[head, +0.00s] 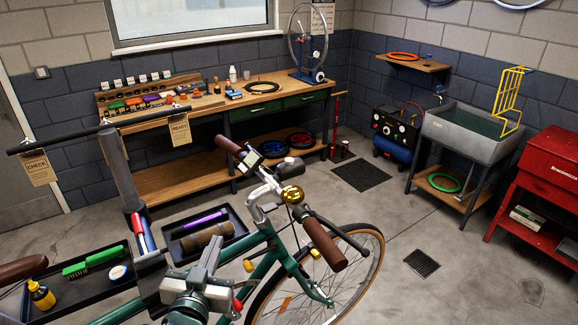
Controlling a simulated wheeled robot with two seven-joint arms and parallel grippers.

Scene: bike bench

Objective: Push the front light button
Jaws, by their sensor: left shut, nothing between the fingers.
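The green bike stands in the middle, with brown grips and a brass bell (292,196) on its handlebar. A small dark rounded unit (291,167) at the front of the handlebar looks like the front light; its button is too small to make out. A small device with a pale screen (251,159) sits by the far grip. My left gripper (214,248), grey, is at the lower middle, near the bike frame and well below and left of the handlebar. It is shut and empty. My right gripper is out of view.
Black tool trays (70,297) flank the stand post (118,165) on the left, holding brushes and a yellow bottle (41,295). A bar with hanging tags crosses above. A wooden workbench (215,104) lies behind, a sink (455,128) and red cabinet (550,165) right.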

